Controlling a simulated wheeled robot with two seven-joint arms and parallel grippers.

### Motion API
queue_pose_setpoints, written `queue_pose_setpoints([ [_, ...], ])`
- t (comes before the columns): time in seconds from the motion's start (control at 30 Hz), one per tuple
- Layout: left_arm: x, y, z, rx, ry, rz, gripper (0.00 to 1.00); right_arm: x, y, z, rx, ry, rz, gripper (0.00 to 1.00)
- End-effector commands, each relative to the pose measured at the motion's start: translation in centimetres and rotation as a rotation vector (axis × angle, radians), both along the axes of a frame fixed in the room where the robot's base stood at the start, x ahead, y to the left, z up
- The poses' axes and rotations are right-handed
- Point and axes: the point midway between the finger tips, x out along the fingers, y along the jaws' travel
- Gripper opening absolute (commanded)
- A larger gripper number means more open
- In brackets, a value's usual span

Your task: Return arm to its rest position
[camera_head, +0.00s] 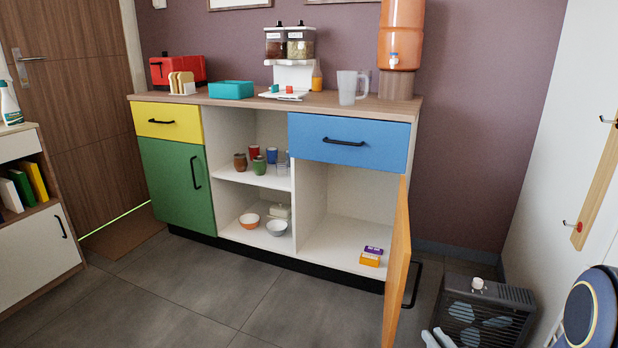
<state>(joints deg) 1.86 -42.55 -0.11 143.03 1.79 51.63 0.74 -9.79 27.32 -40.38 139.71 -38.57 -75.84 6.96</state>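My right arm (590,312) shows at the lower right edge, with a blue and white rounded link. The light grey tips of my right gripper (437,339) show at the bottom edge, on the floor side of the open orange door (398,262). They are small and cut off by the frame, so I cannot tell whether they are open or shut. No held thing shows at them. My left gripper and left arm are not in view.
The orange door stands swung out from the cabinet (345,215), close left of my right gripper. A dark heater-like box (485,312) stands on the floor to the right. A wall rack (597,185) hangs at right. The floor (200,290) in front is clear.

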Motion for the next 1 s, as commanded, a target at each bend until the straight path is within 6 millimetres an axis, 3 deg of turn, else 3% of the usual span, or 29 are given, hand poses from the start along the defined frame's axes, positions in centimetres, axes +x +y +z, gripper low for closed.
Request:
queue_pose_setpoints([
  [0.27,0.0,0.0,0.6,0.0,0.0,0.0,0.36,-0.5,-2.3,1.3,0.04,0.153,-0.132,0.15],
  [0.43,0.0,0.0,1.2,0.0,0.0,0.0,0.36,-2.8,-3.3,2.8,0.11,0.332,-0.212,0.15],
  [0.57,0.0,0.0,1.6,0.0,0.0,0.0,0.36,-6.5,-2.5,4.1,0.183,0.509,-0.227,0.15],
  [1.0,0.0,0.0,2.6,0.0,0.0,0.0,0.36,-19.8,3.9,7.3,0.267,0.921,-0.071,0.15],
])
